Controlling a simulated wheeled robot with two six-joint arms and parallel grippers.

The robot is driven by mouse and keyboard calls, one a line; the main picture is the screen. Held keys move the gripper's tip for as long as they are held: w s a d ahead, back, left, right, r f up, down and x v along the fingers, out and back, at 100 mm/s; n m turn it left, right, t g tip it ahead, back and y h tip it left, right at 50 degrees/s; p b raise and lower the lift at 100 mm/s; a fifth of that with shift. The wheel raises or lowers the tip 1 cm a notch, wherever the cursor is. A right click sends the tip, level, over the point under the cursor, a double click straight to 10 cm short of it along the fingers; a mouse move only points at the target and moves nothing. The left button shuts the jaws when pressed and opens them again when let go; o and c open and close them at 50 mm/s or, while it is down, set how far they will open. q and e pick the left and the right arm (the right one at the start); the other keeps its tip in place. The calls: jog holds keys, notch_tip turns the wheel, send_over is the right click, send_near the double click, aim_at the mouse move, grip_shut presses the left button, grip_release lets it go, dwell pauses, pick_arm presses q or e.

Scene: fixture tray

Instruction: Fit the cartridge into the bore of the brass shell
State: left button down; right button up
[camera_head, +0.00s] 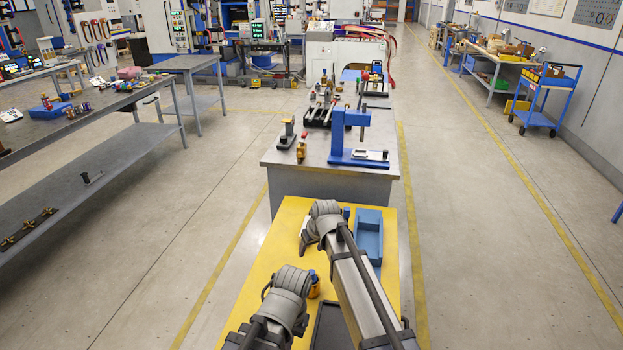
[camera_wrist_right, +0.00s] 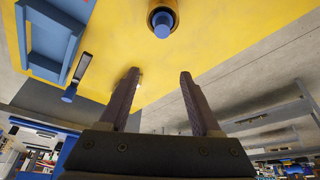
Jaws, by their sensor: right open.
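The brass shell (camera_wrist_right: 152,14) stands on the yellow table at the top of the right wrist view. A blue cylinder, likely the cartridge (camera_wrist_right: 162,28), sits within its ring and shows a round blue end; how deep it sits I cannot tell. In the head view the brass shell (camera_head: 314,291) stands beside my left wrist, with blue at its top. My right gripper (camera_wrist_right: 160,73) is open and empty, its fingers apart from the shell. In the head view its fingers are hidden behind my arm. My left gripper's fingers are hidden too; only its grey wrist shows.
A blue open bin (camera_head: 369,221) stands on the right of the yellow table (camera_head: 288,217). A small blue-ended part (camera_wrist_right: 70,95) stands beside it. A dark tray lies near the front. Behind is a grey bench (camera_head: 282,160) with a blue press (camera_head: 342,138).

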jog(key=s+d+g+h, duration=0.1)
jog(key=s+d+g, duration=0.1)
jog(key=s, duration=1.3)
jog(key=s+d+f+m+g+h, duration=0.1)
jog(key=s+d, duration=0.3)
jog(key=s, duration=1.1)
jog(key=shift+f+g+h, duration=0.25)
jog(key=shift+g+h, duration=0.35)
jog(key=shift+g, duration=0.1)
jog(key=shift+s, duration=0.1)
